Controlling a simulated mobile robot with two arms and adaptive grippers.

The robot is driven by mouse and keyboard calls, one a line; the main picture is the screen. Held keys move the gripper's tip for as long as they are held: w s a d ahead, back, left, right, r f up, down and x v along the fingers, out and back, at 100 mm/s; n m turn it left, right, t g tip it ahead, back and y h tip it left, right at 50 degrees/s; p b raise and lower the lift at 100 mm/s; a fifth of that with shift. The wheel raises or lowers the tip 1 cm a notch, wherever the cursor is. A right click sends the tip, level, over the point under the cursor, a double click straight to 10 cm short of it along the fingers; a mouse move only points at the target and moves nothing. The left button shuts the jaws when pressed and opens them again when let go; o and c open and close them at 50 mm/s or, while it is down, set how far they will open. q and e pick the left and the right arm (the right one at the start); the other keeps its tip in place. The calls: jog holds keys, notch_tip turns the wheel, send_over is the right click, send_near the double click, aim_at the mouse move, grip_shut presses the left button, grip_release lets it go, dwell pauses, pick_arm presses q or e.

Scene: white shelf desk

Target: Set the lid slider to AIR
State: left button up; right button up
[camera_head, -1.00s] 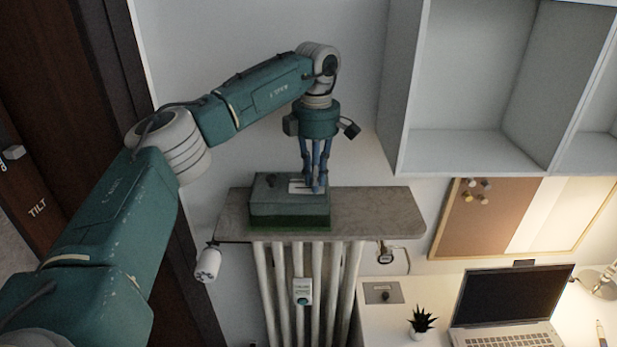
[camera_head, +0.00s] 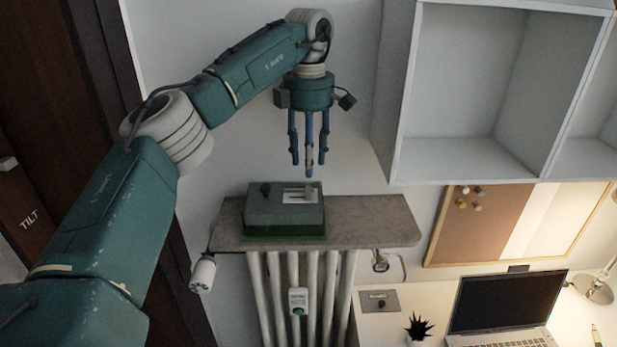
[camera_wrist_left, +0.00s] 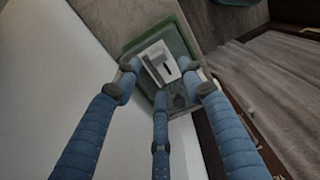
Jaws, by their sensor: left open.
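A green-grey box (camera_head: 284,215) sits on the stone shelf (camera_head: 370,222) above the radiator. A pale slider plate (camera_head: 300,197) with dark slots lies on its lid. A small light slider tab (camera_head: 309,190) seems to stand near the plate's right end; its lettering is too small to read. The plate also shows in the left wrist view (camera_wrist_left: 158,62), between the fingers. My left gripper (camera_head: 309,165) points down, open and empty, above the right part of the lid, with a small gap below its fingertips. My right gripper is not in view.
A dark knob (camera_head: 265,189) stands on the left of the lid. A white radiator valve (camera_head: 203,272) hangs at the shelf's left end. A white wall cabinet (camera_head: 480,95) is right of the gripper. The shelf right of the box is clear.

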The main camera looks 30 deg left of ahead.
pick_arm(q)
notch_tip(320, 180, up, 4)
jog(key=shift+r, duration=0.1)
dwell(0.6)
